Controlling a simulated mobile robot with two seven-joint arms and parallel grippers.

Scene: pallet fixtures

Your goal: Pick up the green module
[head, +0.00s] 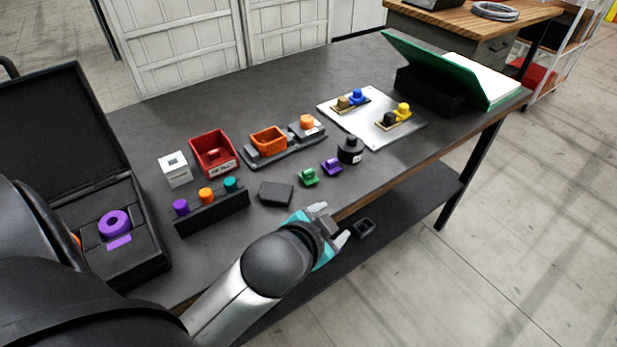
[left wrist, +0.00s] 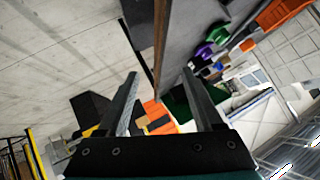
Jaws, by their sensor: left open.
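The green module (head: 308,177) is a small block on the dark grey table, beside a purple module (head: 331,166) of similar shape. My left gripper (head: 331,223) is open and empty at the table's front edge, below and slightly right of the green module in the head view, and apart from it. In the left wrist view the green module (left wrist: 203,52) shows beyond the right finger, outside the gap between the open fingers (left wrist: 160,80). My right gripper is not in view.
A dark block (head: 276,194) lies left of the green module. A black cylinder (head: 350,151) stands at its right. Nearby are a rack (head: 212,212) with coloured pegs, a red bin (head: 214,155) and a white plate (head: 372,129). A lower shelf (head: 405,208) shows under the table.

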